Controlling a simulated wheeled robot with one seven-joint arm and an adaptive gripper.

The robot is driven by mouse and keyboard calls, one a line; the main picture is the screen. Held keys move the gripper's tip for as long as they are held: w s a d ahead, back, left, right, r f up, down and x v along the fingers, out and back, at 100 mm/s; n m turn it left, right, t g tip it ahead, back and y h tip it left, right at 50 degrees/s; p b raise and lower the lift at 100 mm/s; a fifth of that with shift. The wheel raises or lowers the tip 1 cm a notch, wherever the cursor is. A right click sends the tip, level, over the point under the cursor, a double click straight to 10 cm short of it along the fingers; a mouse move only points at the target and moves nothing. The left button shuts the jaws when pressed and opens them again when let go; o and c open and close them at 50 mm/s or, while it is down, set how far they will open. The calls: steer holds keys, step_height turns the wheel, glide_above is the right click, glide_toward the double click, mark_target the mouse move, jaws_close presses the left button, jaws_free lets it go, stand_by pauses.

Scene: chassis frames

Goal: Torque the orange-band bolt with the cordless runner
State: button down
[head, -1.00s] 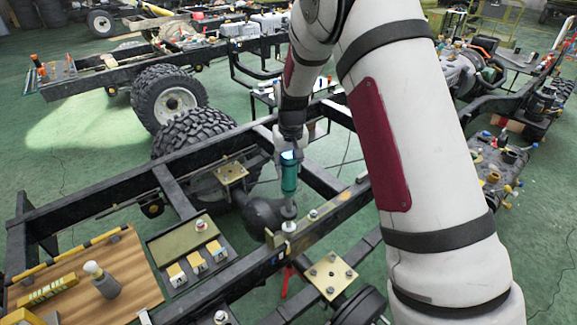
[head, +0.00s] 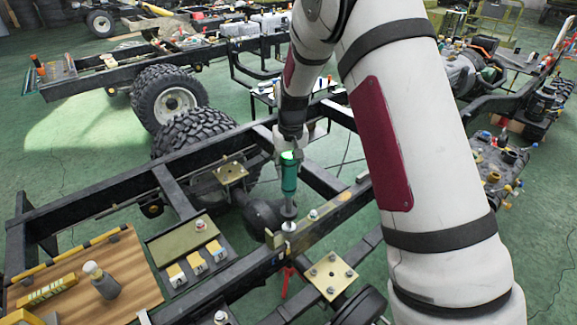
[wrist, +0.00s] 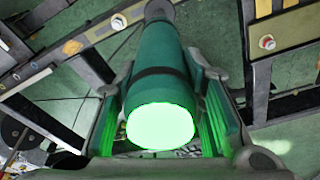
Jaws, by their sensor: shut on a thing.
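My gripper (head: 287,153) is shut on the teal cordless runner (head: 289,178), which stands upright above the black chassis rail. The runner's lower end meets a pale fitting (head: 289,226) on the rail. The bolt under it is hidden, so I cannot tell its band colour. In the wrist view the runner (wrist: 158,75) lies between the two fingers, and its round end cap (wrist: 160,126) glows bright green.
Another bolt (head: 313,214) stands on the rail just right of the runner. A gold plate with bolts (head: 331,276) lies front right. A wooden board (head: 130,260) with a bottle-like object (head: 101,281) and a parts tray (head: 187,250) are at left.

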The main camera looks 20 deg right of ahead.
mark_target(288, 156)
steer(key=shift+s+r, duration=0.1)
steer(key=shift+r, duration=1.6)
